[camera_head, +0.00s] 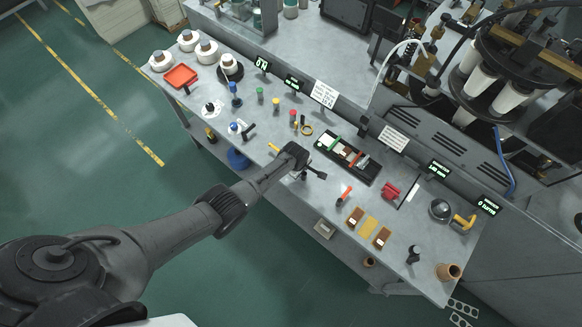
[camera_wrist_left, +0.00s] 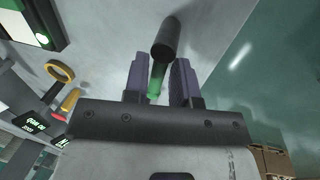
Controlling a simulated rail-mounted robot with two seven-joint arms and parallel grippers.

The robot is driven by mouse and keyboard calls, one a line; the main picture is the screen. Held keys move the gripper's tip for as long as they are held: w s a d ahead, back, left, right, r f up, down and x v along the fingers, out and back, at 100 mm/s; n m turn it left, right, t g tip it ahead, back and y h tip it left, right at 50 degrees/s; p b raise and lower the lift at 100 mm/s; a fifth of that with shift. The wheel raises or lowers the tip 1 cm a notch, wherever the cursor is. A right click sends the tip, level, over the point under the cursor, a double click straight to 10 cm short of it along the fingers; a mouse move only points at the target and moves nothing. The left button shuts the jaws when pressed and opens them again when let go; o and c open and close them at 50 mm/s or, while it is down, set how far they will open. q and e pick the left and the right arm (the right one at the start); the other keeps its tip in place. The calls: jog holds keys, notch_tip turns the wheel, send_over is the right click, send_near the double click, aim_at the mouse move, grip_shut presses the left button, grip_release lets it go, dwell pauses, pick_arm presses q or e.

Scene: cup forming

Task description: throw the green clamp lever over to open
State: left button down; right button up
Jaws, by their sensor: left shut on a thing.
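The green clamp lever (camera_wrist_left: 157,78) is a short green bar with a black cylindrical grip (camera_wrist_left: 165,38) on its end. In the left wrist view it stands between the two purple-padded fingers of my left gripper (camera_wrist_left: 161,82), which is shut on it. In the head view my left gripper (camera_head: 301,163) is low over the middle of the workbench and its wrist hides the lever's green part. A dark handle-like piece (camera_head: 316,173) shows just to its right. My right gripper is in neither view.
A black tray (camera_head: 366,172) with coloured blocks lies behind and right of the gripper. A yellow ring (camera_head: 307,130) and small coloured-top pieces stand behind it. The bench's front edge is close.

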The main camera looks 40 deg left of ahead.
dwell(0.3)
pick_arm(q)
jog(key=c, duration=1.1)
grip_release()
jog(key=shift+r, duration=0.15)
